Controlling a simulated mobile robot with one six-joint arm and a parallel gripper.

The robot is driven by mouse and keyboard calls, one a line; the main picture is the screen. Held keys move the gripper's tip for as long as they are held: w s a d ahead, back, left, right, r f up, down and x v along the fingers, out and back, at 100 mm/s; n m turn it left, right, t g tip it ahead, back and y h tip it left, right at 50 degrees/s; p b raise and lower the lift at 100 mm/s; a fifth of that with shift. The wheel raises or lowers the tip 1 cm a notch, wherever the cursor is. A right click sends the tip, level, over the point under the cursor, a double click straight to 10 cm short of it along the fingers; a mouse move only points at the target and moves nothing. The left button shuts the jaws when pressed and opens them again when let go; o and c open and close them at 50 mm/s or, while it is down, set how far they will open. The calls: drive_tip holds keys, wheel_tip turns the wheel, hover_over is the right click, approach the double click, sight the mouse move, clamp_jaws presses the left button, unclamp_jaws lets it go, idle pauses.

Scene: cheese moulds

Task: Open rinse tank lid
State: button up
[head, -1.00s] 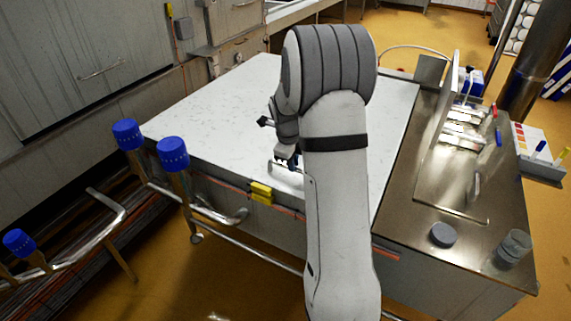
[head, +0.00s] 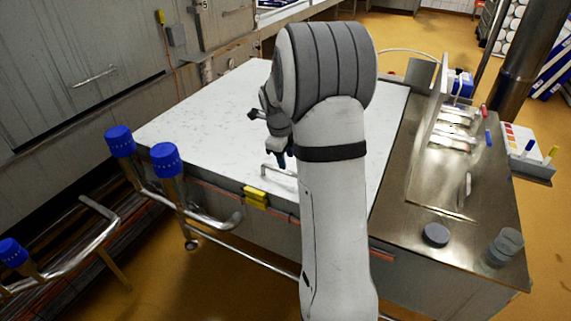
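The rinse tank (head: 215,187) stands in front of me with its wide white speckled lid (head: 205,120) lying flat on top, shut as far as I can see. A pale bar handle (head: 268,170) sits near the lid's front edge, partly hidden behind my arm. A yellow latch-like block (head: 256,198) is on the tank's front edge, just left of and below the handle. My gripper (head: 280,160) points down by the handle, mostly hidden by my own arm. I cannot tell whether its dark fingers touch the handle, or whether they are open or shut.
A steel worktop (head: 400,213) adjoins the tank on the right, with a grey puck (head: 436,235) and a clear cup (head: 504,247). Pipes with blue caps (head: 165,160) stand at the tank's front left. A dark pillar (head: 525,60) rises at the back right. Yellow floor lies in front.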

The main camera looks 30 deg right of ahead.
drive_tip(key=shift+v, duration=2)
